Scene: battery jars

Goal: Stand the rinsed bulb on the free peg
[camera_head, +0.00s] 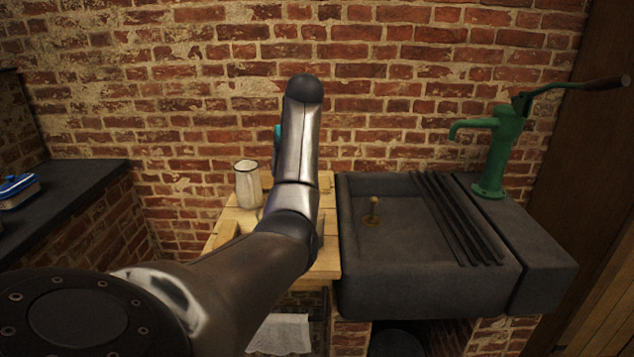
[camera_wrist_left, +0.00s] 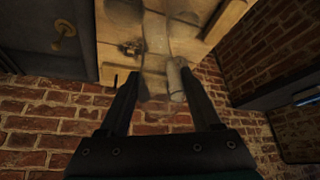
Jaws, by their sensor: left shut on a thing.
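My left arm comes in from the left in the head view and hides its own gripper and much of the wooden table (camera_head: 328,262). In the left wrist view, my left gripper (camera_wrist_left: 160,98) has its two dark fingers apart around a faint, see-through shape, which I take to be the glass bulb. Its outline is hard to make out against the table and wall. A peg for the bulb cannot be made out clearly. A small brass fitting (camera_wrist_left: 130,47) lies on the table in the wrist view. My right gripper is not in view.
A brick wall (camera_head: 400,80) closes the back.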

